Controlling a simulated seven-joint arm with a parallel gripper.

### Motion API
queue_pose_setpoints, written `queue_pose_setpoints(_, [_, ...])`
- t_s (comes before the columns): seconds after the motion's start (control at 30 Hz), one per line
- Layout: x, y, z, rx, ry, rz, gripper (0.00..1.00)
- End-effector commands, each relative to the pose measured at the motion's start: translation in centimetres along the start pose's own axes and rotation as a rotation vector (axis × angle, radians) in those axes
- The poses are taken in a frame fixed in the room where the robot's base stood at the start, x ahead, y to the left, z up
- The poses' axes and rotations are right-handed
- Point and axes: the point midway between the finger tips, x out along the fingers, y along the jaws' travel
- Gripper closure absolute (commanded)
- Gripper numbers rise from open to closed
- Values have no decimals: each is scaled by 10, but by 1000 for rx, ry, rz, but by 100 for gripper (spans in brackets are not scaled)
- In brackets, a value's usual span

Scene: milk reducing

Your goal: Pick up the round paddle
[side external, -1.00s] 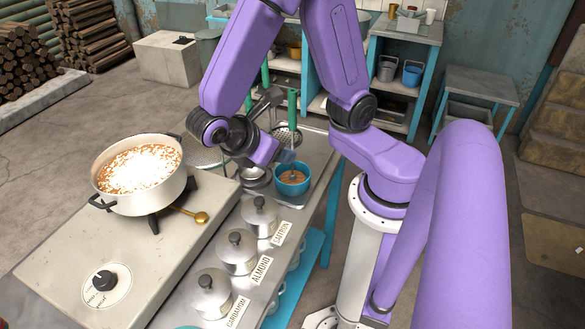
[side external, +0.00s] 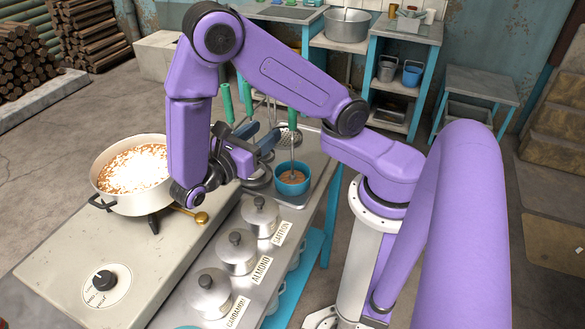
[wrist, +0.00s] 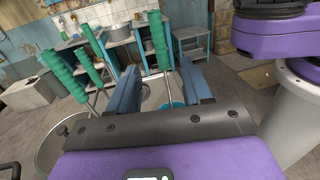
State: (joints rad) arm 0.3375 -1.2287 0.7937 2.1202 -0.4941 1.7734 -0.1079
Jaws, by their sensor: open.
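Several green-handled tools stand upright at the far end of the counter; their handles (side external: 227,102) show beyond my arm. I cannot tell which is the round paddle, since most heads are hidden. A perforated round head (side external: 288,137) shows behind a blue bowl (side external: 292,182), and one tool stands in that bowl. My gripper (side external: 264,136) is open and empty, near the bowl and below handle height. In the wrist view, one green handle (wrist: 158,40) appears between the fingers (wrist: 158,68), beyond their tips. Other green handles (wrist: 64,75) are to the left.
A white pot of milk (side external: 135,180) stands on the stove at left, close to my wrist. A brass ladle (side external: 200,217) lies beside it. Lidded metal canisters (side external: 236,252) line the counter front. Shelves and a side table stand behind, beyond open floor.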

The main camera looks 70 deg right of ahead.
Motion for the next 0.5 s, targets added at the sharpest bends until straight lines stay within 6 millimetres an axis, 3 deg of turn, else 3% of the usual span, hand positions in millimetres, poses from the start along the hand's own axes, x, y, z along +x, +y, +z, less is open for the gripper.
queue_pose_setpoints(0.3, [55,0,0,0,0,-2,51])
queue_pose_setpoints(0.5, [69,0,0,0,1,0,51])
